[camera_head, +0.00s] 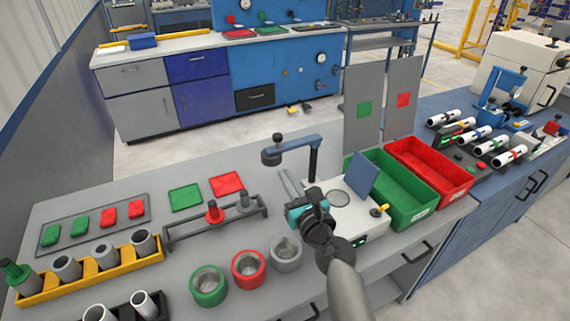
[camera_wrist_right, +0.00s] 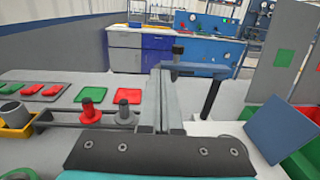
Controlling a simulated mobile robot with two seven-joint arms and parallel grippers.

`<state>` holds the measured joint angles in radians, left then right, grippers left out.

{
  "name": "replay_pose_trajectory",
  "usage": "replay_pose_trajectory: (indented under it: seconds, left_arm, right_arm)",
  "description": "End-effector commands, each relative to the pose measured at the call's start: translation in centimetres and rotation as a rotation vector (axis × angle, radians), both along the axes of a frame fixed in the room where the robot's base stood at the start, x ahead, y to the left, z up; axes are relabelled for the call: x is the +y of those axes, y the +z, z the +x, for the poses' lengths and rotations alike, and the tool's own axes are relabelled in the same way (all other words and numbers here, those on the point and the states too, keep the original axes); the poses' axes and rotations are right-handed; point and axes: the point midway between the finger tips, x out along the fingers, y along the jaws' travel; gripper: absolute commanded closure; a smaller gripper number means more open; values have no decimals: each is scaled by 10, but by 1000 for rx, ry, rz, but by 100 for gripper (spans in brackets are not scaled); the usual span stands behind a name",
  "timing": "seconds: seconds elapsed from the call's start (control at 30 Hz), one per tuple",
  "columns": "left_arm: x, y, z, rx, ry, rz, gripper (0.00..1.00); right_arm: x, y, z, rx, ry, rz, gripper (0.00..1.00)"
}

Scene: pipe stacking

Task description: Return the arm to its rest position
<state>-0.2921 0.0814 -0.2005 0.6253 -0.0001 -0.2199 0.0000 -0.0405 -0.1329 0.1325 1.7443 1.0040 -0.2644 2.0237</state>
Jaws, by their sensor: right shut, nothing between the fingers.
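My right arm enters the head view from the bottom right. Its gripper (camera_head: 285,175) hangs above the table beside the white device (camera_head: 342,218), with its fingers pointing away from me. In the right wrist view the two grey fingers (camera_wrist_right: 160,74) lie together, with nothing between them. My left arm and gripper are not in view. A yellow rack (camera_head: 92,272) at the left holds several grey pipe pieces and one green-topped piece (camera_head: 14,272). A grey holder (camera_head: 217,225) carries a red piece (camera_head: 213,212) and a grey piece (camera_head: 243,202).
Green (camera_head: 208,285), red (camera_head: 248,269) and grey (camera_head: 286,253) cups stand at the front. Green (camera_head: 402,205) and red (camera_head: 435,172) bins stand to the right, behind a tilted blue plate (camera_head: 361,177).

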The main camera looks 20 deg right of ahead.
Motion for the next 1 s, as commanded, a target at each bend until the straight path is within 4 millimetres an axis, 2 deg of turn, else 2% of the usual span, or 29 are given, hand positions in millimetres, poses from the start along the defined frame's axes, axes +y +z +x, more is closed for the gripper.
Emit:
replay_pose_trajectory:
  seconds: [0.13, 0.37, 0.47, 0.57, 0.67, 0.83, 1.0]
  left_arm:
    - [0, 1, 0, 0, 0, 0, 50]
    - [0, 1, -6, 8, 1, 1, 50]
    - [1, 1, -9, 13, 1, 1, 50]
    - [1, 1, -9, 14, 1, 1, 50]
    - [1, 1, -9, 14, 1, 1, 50]
    - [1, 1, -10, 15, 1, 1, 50]
    - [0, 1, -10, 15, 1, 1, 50]
  right_arm:
    - [3, 0, -14, 0, 0, 2, 100]
    - [4, 0, -20, 0, 1, -2, 100]
    - [8, -1, -23, 5, 23, -61, 100]
    - [20, -6, -32, 20, 93, -238, 100]
    - [38, -17, -50, 37, 210, -529, 100]
    - [62, -45, -93, 45, 465, -1088, 100]
    - [68, -76, -144, 18, 756, -1603, 100]
